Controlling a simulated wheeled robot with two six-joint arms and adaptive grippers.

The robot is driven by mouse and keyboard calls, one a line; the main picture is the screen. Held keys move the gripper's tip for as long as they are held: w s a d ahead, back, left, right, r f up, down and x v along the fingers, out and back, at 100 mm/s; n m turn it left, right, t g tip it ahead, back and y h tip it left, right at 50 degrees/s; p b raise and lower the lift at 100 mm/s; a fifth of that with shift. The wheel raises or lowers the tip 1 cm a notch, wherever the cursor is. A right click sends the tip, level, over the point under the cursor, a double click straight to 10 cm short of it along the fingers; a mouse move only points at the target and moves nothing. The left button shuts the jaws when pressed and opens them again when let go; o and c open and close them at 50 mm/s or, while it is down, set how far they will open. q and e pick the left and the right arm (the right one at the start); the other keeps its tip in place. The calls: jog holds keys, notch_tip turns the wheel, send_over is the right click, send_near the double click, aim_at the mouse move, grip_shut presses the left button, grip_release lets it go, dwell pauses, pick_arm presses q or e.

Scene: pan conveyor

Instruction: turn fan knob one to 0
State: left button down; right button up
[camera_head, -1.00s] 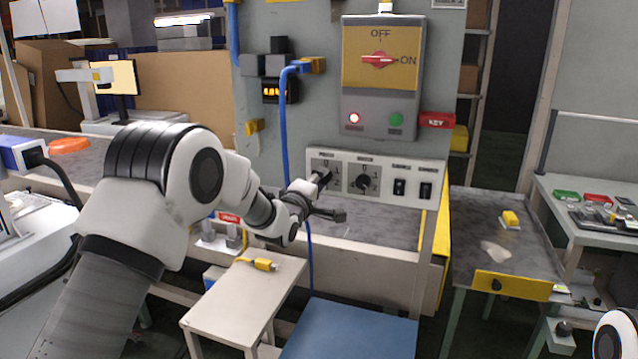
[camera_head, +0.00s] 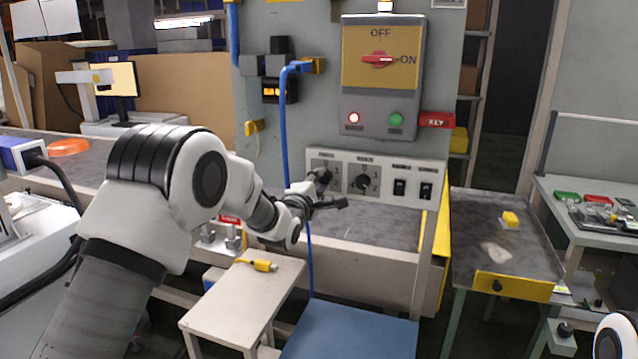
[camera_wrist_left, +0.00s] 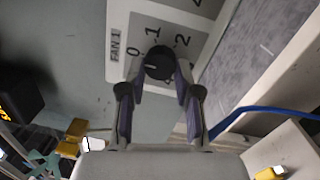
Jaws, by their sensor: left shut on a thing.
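My left gripper (camera_wrist_left: 161,80) is shut on this knob, one finger on each side. In the head view my left gripper (camera_head: 331,188) is at the left end of the control panel (camera_head: 380,198) and partly hides the knob. My right gripper is out of view.
A second black knob (camera_head: 363,182) and two black switches (camera_head: 399,188) are to the right on the same panel. A switch box (camera_head: 381,75) is above. A blue cable (camera_head: 285,130) hangs close to my left wrist. A small table (camera_head: 240,305) is below.

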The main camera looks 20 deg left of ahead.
pick_arm(q)
jog(key=shift+f, duration=0.1)
jog(key=c, duration=0.8)
grip_release()
jog(key=s, duration=1.2)
jog(key=shift+a+f, duration=0.35)
jog(key=shift+f, duration=0.05)
